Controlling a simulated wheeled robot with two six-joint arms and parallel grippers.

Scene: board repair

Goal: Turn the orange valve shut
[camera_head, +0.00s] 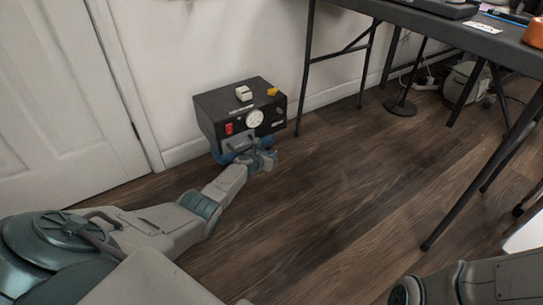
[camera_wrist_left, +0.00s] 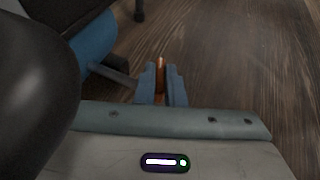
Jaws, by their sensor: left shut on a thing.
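In the left wrist view, the orange valve (camera_wrist_left: 161,66) shows as a thin upright strip between the two blue-grey fingers of my left gripper (camera_wrist_left: 161,82). The fingers are shut on it, and they hide most of its shape. In the head view, my left gripper (camera_head: 263,158) is low at the front of a black box unit (camera_head: 213,108) with a gauge and a red switch. The valve cannot be made out there, as the gripper covers that spot. A blue rounded part (camera_wrist_left: 94,40) of the unit lies left of the fingers in the wrist view.
The unit stands on the wood floor near the white wall and door (camera_head: 60,90). A dark folding table (camera_head: 450,28) with thin legs stands to the right. The floor (camera_head: 350,190) between is clear. Part of my right arm shows at the lower right.

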